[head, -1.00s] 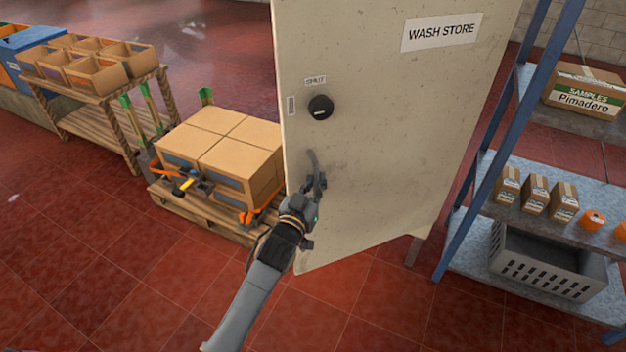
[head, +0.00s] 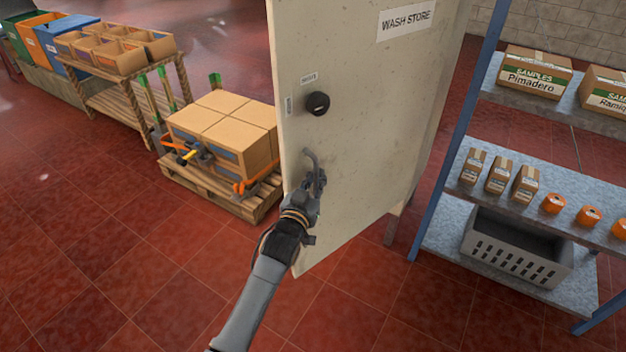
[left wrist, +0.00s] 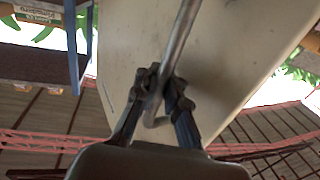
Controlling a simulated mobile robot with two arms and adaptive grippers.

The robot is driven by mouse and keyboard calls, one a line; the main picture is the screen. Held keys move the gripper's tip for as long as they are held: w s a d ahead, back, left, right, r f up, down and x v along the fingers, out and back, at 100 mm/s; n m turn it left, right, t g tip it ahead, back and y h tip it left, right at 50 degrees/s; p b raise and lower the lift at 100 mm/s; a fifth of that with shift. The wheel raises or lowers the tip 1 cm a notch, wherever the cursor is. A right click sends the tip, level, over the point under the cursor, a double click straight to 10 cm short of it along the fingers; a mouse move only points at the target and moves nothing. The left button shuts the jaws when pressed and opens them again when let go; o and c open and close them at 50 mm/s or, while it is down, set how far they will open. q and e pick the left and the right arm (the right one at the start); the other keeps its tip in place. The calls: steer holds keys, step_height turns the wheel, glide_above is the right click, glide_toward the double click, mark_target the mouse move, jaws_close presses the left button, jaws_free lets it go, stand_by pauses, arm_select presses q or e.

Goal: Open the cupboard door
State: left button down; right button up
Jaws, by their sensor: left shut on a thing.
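The cream cupboard door (head: 362,140), labelled "WASH STORE", stands at an angle in the middle of the head view. A round black knob (head: 317,103) sits near its left edge, below a small label. My left gripper (head: 317,183) is at the grey bar handle (head: 309,157) below the knob. In the left wrist view the fingers (left wrist: 164,80) are shut around the bar handle (left wrist: 181,35), with the door face (left wrist: 225,50) behind. The cupboard's inside is hidden. My right gripper is not in view.
A pallet (head: 240,204) of boxes stands left of the door, with a wooden table (head: 118,101) behind it. A blue-post shelf rack (head: 440,165) with cartons and a grey crate (head: 515,248) stands close on the right. The red tiled floor in front is clear.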

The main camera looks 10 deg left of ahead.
arm_select(q)
steer(key=shift+s+a+f, duration=0.1)
steer(key=shift+a+f, duration=0.05)
steer(key=shift+f, duration=0.15)
steer(key=c, duration=1.8)
jaws_free()
steer(key=shift+a, duration=0.1)
steer(key=o, duration=0.3)
steer(key=shift+s+a, duration=0.1)
steer(key=shift+o, duration=0.5)
steer(key=shift+s+a+r, duration=0.1)
steer(key=shift+r, duration=0.1)
steer(key=shift+d, duration=0.2)
steer(key=v, duration=1.2)
steer(key=shift+a+r, duration=0.1)
steer(key=shift+c, duration=0.4)
